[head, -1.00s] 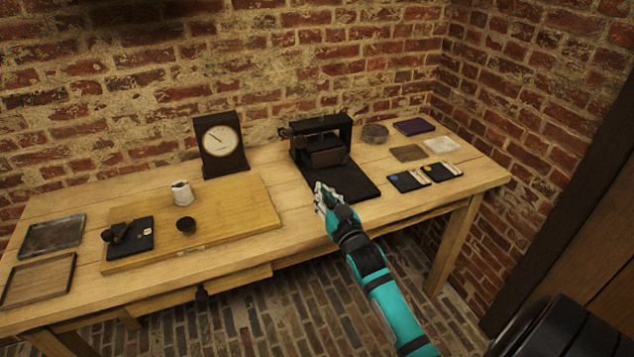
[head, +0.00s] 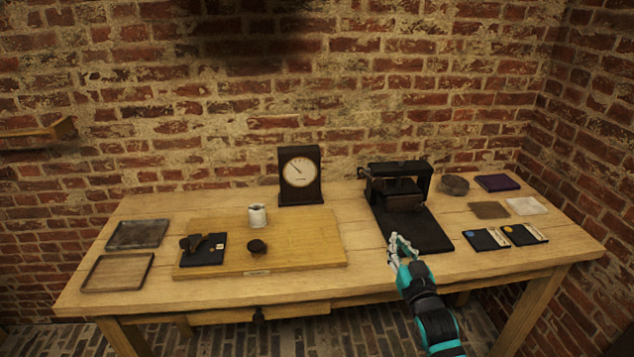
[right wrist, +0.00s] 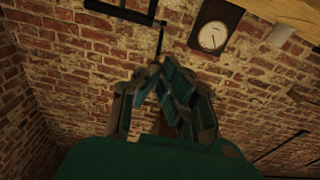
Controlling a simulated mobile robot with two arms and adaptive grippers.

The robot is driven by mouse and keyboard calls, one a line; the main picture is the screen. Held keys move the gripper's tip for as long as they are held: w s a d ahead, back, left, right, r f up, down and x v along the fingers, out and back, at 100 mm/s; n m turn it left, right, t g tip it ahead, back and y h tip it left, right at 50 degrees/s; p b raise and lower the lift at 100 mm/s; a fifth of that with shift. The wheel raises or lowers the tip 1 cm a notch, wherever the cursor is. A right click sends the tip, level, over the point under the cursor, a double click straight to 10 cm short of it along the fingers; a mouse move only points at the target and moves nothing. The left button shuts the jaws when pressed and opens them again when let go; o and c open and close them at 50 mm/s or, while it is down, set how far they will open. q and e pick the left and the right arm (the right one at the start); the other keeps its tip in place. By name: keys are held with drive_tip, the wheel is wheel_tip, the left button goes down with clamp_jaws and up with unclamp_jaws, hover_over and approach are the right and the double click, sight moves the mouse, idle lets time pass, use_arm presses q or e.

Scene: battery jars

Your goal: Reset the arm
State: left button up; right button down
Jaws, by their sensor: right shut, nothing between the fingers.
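My right gripper (head: 400,250) is shut and empty at the front edge of the black mat (head: 430,236). Its arm comes in from the lower right. In the right wrist view the gripper's fingers (right wrist: 165,90) are drawn together, with the brick wall behind them. My left gripper is not in view.
The front middle is clear.

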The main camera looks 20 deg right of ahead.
drive_tip(key=s+a+f+n+g+y, duration=0.3)
drive_tip(key=s+a+f+g, duration=0.5)
drive_tip(key=s+a+f, duration=0.35)
drive_tip(key=s+a+f+n+g+y, duration=0.1)
drive_tip(key=s+a+g, duration=0.25)
drive_tip(key=s, duration=0.55)
drive_tip(key=s+a+f+n+g, duration=0.1)
drive_tip(key=s+a+g, duration=0.25)
drive_tip(key=s, duration=0.55)
wheel_tip(320, 180, down, 26)
drive_tip(key=s+a+r+g, duration=0.1)
drive_tip(key=s, duration=0.1)
drive_tip(key=s+d+f+g, duration=0.1)
drive_tip(key=s+d+f, duration=0.2)
drive_tip(key=s+f, duration=1.4)
drive_tip(key=shift+f, duration=0.4)
